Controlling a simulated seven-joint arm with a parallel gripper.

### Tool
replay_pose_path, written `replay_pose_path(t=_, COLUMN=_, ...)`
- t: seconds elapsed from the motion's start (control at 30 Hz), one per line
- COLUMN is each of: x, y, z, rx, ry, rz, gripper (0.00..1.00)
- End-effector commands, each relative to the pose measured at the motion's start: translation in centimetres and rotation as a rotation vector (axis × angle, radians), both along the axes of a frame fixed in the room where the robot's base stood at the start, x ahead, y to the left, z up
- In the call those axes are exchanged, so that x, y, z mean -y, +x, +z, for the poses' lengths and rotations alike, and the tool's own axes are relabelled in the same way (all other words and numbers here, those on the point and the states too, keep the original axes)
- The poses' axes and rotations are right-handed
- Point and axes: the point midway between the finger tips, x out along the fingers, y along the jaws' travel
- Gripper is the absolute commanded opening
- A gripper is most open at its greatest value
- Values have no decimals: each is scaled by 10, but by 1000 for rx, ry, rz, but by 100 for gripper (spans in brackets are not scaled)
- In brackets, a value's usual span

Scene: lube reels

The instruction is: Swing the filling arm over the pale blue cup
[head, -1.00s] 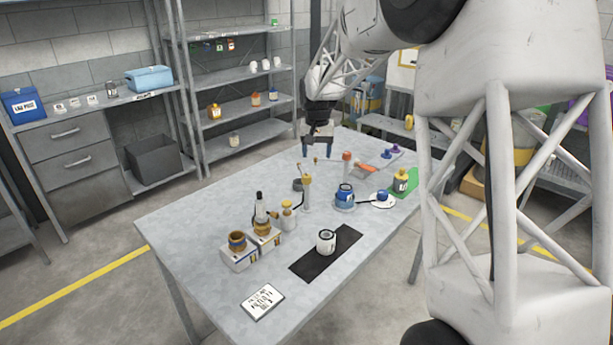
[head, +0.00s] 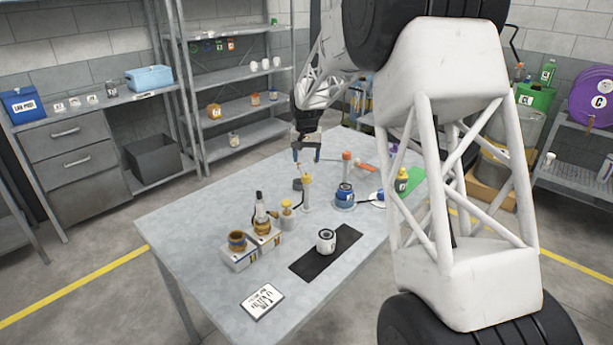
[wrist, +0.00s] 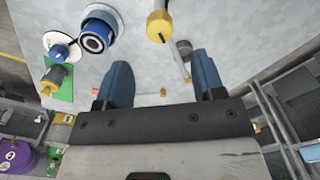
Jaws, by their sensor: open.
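A yellow-capped post (head: 307,183) stands near the middle of the table. A thin grey rod reaches from it in the wrist view (wrist: 184,66); I take this to be the filling arm. A blue cup (head: 345,191) stands on a pale blue round base to the right of the post; it also shows in the wrist view (wrist: 95,37). I see no other cup that is clearly pale blue. My gripper (head: 306,157) has blue fingers and is open, above the table just behind the post. In the wrist view my gripper (wrist: 164,78) holds nothing; the rod's end lies near the right finger.
An orange-capped post (head: 347,158) stands behind the blue cup.

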Motion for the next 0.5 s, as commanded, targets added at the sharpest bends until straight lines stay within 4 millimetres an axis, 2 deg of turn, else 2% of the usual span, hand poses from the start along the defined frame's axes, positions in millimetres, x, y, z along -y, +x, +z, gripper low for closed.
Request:
replay_pose_path(t=0.17, x=0, y=0, z=-12, rx=-1, ry=0, rz=0, gripper=63)
replay_pose_path(t=0.5, x=0, y=-1, z=-51, rx=-2, ry=0, rz=0, gripper=63)
